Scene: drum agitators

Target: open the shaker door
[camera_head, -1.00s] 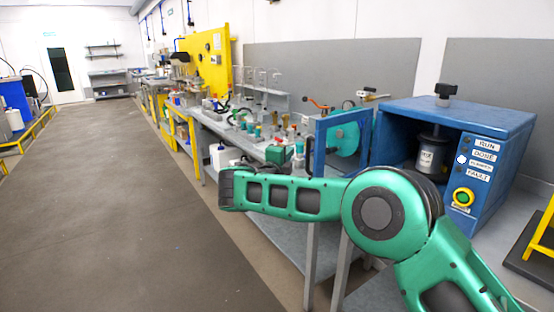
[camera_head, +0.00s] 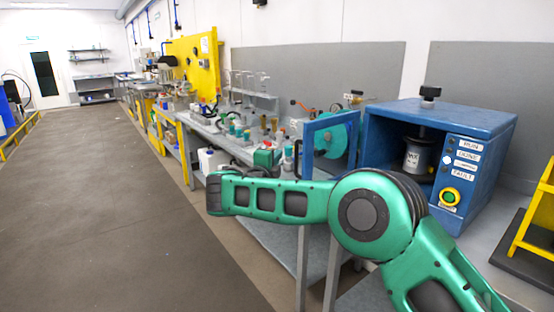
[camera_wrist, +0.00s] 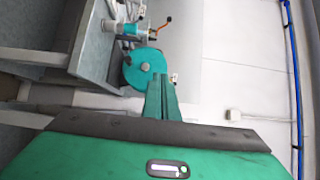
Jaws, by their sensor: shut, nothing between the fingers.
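The blue shaker (camera_head: 478,118) stands on the bench at right, its front open toward the left. A dark-lidded metal canister (camera_head: 416,157) sits inside. A blue frame (camera_head: 303,150), apparently the shaker door, stands swung out at the left of the opening. A teal disc (camera_head: 332,138) shows through or beside it. In the wrist view the fingers of my gripper (camera_wrist: 161,97) are together and empty. The teal disc (camera_wrist: 145,67) shows beyond them, apart as far as I can tell. The shaker is not seen in the wrist view. My gripper is not distinct in the head view.
The shaker panel has labels and a yellow-ringed green button (camera_head: 449,197). A yellow stand (camera_head: 538,215) is at far right. A bench crowded with glassware and fittings (camera_head: 245,130) runs away to the left. The grey floor (camera_head: 110,220) at left is clear.

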